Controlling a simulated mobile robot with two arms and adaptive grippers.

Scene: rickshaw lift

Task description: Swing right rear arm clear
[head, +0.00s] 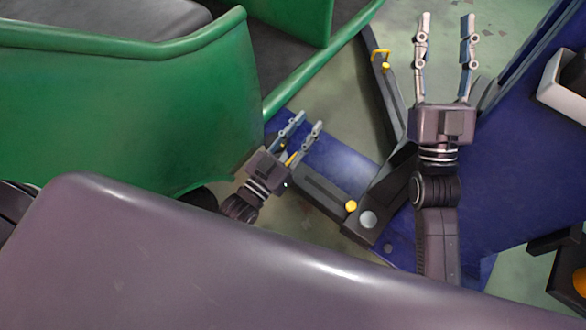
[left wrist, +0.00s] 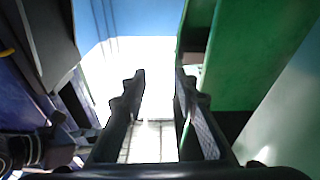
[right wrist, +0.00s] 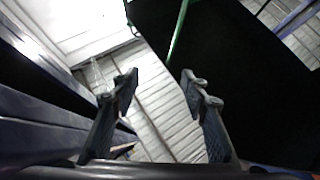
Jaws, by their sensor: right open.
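The lift has two dark swing arms in the head view; I cannot tell which is the right rear one. One swing arm (head: 322,190) points left toward the green rickshaw (head: 190,110) and has a yellow knob (head: 351,206). The other swing arm (head: 385,95) points up the picture, with a yellow piece (head: 380,57) near its far end. My left gripper (head: 307,122) is open and empty beside the rickshaw's side, above the end of the first arm in the picture. My right gripper (head: 446,28) is open and empty, to the right of the second arm.
The blue lift base and post (head: 500,170) fill the right side. A white box-like part (head: 565,85) is at the right edge. Green floor (head: 405,45) shows between rickshaw and post. A smooth purple-grey surface covers the lower left.

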